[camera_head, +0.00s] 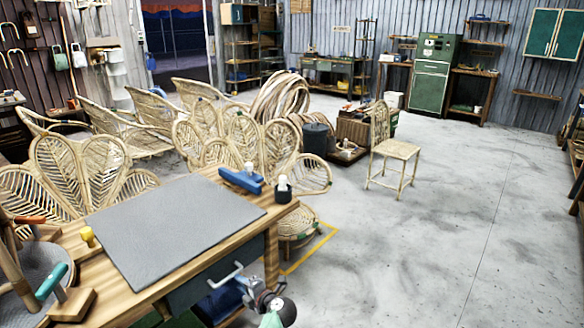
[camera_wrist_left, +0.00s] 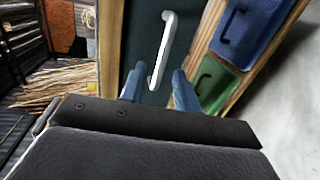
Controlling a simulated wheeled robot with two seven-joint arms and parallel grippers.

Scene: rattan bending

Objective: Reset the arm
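My left gripper (camera_head: 252,292) is low in front of the workbench (camera_head: 160,290) in the head view. In the left wrist view its two blue fingers (camera_wrist_left: 158,82) are apart with nothing held between them. The white handle (camera_wrist_left: 168,45) of the dark green drawer is ahead of the fingers; its lower end shows between them. The drawer (camera_head: 205,285) looks closed in the head view, with its handle (camera_head: 226,276) just above and left of the gripper. My right gripper is not in view.
A grey mat (camera_head: 175,230), a blue tool (camera_head: 241,180) and a small dark jar (camera_head: 283,190) are on the bench top. Blue (camera_wrist_left: 245,32) and green (camera_wrist_left: 213,85) bins are beside the drawer. Rattan chairs stand behind; floor at right is clear.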

